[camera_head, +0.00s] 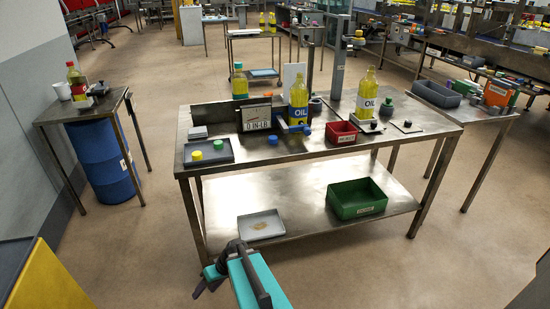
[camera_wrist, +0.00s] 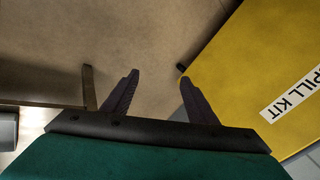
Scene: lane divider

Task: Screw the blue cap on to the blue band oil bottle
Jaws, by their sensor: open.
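A second blue round piece (camera_head: 272,139) sits on the bare tabletop to the right of the tray. An oil bottle with a blue-marked label (camera_head: 298,96) stands upright at the table's middle, beside a blue clamp-like part. Its neck is too small to read clearly. My gripper (camera_head: 206,284) is low in front of the table, well apart from the caps and bottle. In the wrist view my gripper (camera_wrist: 159,85) is open and empty.
Another oil bottle (camera_head: 367,96) stands farther right. A red bin (camera_head: 341,134) is near the table's front edge. The lower shelf holds a green bin (camera_head: 356,198) and a grey tray (camera_head: 261,225). A yellow spill kit box (camera_wrist: 245,65) is close to my gripper.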

